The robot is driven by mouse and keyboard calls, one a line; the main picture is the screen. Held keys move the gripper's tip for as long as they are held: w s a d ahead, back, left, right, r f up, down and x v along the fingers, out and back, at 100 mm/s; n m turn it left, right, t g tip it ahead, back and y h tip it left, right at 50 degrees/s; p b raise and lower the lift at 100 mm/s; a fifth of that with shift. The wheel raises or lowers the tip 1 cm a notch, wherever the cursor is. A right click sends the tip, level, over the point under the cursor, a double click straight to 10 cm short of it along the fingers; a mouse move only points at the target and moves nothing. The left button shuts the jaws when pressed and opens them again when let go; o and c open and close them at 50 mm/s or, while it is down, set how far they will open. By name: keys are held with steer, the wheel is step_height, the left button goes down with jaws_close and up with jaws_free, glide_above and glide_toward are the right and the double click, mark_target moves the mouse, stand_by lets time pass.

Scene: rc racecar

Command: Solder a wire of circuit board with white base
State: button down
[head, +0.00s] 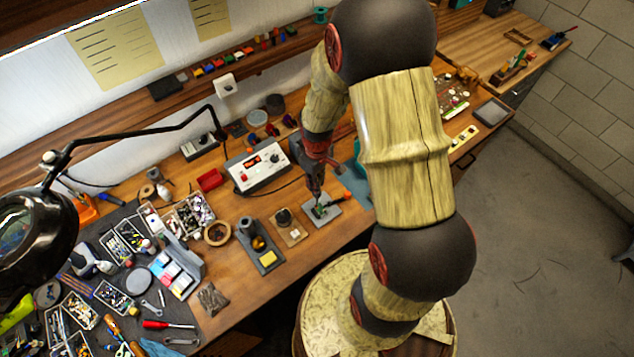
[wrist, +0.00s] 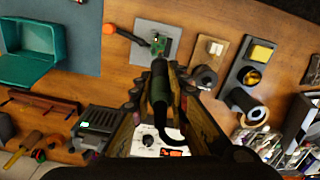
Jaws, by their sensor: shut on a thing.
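My gripper (head: 317,190) is shut on a dark soldering iron (wrist: 160,88), with its cable curving back below. In the wrist view, my gripper (wrist: 160,92) has its fingers on both sides of the iron's handle. The iron's tip end points at a small green circuit board (wrist: 159,43) on a pale grey-white base (wrist: 146,30). The base also shows in the head view (head: 331,216), below my gripper. The tip overlaps the board's near edge in the picture; I cannot tell whether it touches. The wire is too small to make out.
An orange-handled tool (wrist: 113,29) reaches the base's side. A brown-based piece (head: 288,227) and an iron stand with yellow sponge (head: 268,258) are to the left. The soldering station (head: 258,166) stands behind. A magnifier lamp (head: 40,235) and part bins crowd the left.

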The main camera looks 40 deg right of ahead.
steer(key=shift+f+b, duration=0.55)
steer(key=shift+f, duration=0.15)
stand_by(2.4)
steer(key=shift+r, duration=0.15)
stand_by(0.6)
steer(key=shift+r+p, duration=2)
steer(key=shift+r, duration=0.95)
steer(key=shift+a, duration=0.1)
